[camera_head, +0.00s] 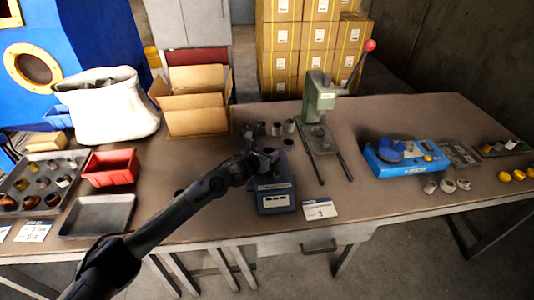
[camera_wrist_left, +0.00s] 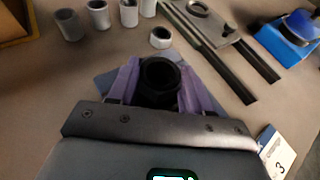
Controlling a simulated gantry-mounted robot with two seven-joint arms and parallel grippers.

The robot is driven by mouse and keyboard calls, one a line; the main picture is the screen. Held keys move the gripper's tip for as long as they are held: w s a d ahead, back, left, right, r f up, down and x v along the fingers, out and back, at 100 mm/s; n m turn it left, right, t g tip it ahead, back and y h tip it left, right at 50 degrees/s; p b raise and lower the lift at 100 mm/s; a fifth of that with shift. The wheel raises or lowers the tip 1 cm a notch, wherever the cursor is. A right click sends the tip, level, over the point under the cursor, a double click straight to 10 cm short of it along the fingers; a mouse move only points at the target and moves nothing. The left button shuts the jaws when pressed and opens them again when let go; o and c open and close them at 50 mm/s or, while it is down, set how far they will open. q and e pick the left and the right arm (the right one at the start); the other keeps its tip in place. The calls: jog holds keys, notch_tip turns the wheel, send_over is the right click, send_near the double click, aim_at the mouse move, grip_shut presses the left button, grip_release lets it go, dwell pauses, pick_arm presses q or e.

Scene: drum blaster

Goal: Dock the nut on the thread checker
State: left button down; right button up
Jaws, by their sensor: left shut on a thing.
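My left gripper (camera_head: 262,159) is over the back part of the thread checker (camera_head: 275,197), a dark blue-grey box with a light display panel on the table. In the left wrist view, its two purple fingers (camera_wrist_left: 158,88) are shut on a dark round nut (camera_wrist_left: 160,72) with its round opening showing. A blue-grey part of the checker (camera_wrist_left: 105,84) shows below and beside the fingers. The gripper hides the checker's top, so I cannot tell whether the nut touches it. My right gripper is not in view.
Several grey cylindrical parts (camera_head: 276,129) stand behind the checker. A green press (camera_head: 320,100) stands to the right, with two dark rails toward the front. A card marked 3 (camera_head: 320,210) lies beside the checker. A blue device (camera_head: 405,156) is farther right; a red bin (camera_head: 110,168) is left.

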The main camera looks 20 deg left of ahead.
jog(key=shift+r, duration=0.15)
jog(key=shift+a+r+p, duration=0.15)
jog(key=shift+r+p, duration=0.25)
jog(key=shift+p, duration=0.2)
dwell(0.8)
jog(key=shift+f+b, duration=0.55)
dwell(0.5)
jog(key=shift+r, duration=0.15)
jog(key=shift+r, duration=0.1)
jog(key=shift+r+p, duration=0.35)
jog(key=shift+p, duration=0.25)
